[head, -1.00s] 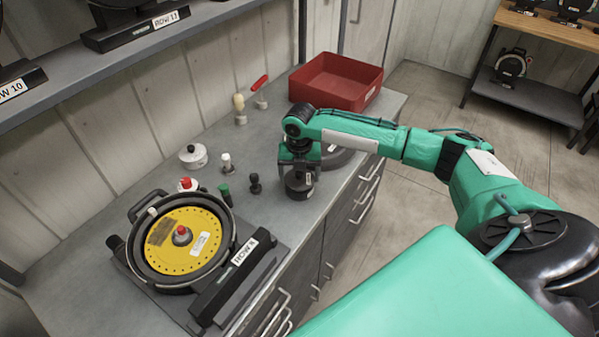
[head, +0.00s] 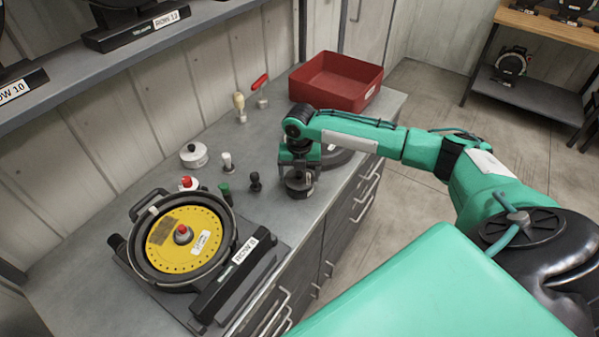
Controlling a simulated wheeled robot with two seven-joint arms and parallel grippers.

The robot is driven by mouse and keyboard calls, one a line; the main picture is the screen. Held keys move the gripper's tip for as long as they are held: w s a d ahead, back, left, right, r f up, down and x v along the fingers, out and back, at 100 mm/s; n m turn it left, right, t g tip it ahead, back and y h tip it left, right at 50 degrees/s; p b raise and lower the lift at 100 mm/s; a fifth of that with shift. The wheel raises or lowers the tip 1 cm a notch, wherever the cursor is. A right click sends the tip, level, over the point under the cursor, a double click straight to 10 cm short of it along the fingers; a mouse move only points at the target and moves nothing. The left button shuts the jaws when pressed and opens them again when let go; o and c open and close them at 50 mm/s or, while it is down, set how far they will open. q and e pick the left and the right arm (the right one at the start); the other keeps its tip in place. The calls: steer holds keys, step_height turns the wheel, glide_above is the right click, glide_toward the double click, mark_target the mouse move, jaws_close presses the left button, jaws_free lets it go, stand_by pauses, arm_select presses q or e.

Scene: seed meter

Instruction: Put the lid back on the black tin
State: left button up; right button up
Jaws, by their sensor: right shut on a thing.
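The black tin (head: 299,190) stands on the grey bench near its front edge, directly below my right gripper (head: 299,172). My right gripper points down and is shut on the tin's lid, which is mostly hidden by the fingers. The lid is over the tin's top. From this angle I cannot tell whether it is fully seated. My left gripper is not in view.
A dark round thing (head: 338,157) lies partly behind my right gripper. A red bin (head: 337,80) stands behind it. A white lidded tin (head: 194,156), a green-topped thing (head: 225,190) and a black knobbed thing (head: 255,182) stand left. The seed meter (head: 180,240) fills the near left.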

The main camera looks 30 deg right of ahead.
steer(key=shift+p, duration=0.4)
stand_by(0.4)
stand_by(0.4)
steer(key=o, duration=0.9)
steer(key=shift+r+p, duration=3.45)
steer(key=shift+r, duration=0.05)
steer(key=shift+c, duration=0.3)
jaws_close()
